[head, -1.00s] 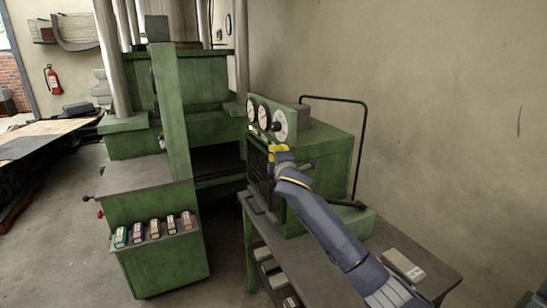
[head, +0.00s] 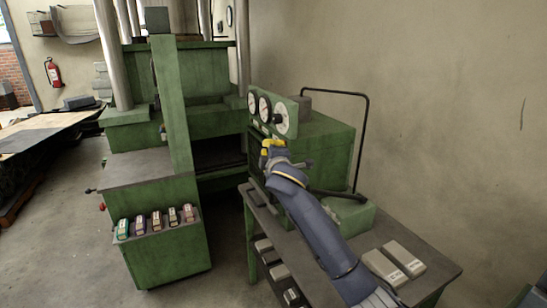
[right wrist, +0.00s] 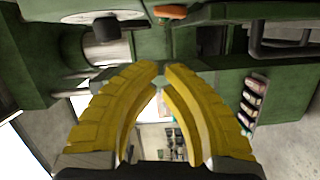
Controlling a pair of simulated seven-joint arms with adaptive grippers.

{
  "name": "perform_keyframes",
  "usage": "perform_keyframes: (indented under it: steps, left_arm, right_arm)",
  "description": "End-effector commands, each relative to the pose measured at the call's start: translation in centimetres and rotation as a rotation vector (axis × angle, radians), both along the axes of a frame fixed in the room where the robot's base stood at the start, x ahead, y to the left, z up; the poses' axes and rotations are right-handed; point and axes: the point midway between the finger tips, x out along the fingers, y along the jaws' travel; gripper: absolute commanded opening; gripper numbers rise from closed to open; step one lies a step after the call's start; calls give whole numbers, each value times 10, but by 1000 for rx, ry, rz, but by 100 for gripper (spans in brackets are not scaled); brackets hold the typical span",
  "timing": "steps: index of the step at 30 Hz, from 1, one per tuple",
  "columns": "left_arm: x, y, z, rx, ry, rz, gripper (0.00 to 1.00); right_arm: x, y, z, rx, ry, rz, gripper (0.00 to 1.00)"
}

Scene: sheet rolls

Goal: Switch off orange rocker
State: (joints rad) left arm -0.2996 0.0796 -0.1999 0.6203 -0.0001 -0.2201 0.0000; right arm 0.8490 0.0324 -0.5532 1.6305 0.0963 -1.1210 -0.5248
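The orange rocker (right wrist: 170,11) shows at the top of the right wrist view, on the green panel beside a black knob (right wrist: 105,28). In the head view I cannot make it out; my right gripper is in front of the green cabinet (head: 322,150), just below its dials. My right gripper (right wrist: 162,66) has yellow fingers whose tips are nearly together, with nothing between them. The tips show below the rocker in the wrist view, apart from it in the picture; the exact distance is unclear. The right gripper also shows in the head view (head: 270,148). My left gripper is not in view.
White dials (head: 265,109) stand on the cabinet's front edge. The cabinet sits on a table (head: 432,262) with grey boxes (head: 393,263). A black bent pipe (head: 364,140) rises at its right. A green press with a rack of several small boxes (head: 155,222) stands left.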

Motion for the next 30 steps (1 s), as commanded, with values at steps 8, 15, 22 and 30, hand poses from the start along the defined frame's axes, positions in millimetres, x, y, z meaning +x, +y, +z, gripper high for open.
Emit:
perform_keyframes:
  steps: [8, 15, 22, 30]
  left_arm:
    - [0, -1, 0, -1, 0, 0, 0]
    - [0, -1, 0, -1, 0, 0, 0]
    - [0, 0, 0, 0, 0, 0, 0]
    - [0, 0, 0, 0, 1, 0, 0]
  right_arm:
    - [-40, -6, 1, 2, -1, 2, 0]
    - [-58, -8, 2, 1, 0, 2, 0]
    - [-63, -10, 2, 0, 1, 1, 0]
    - [-63, -9, 2, 1, 1, 1, 0]
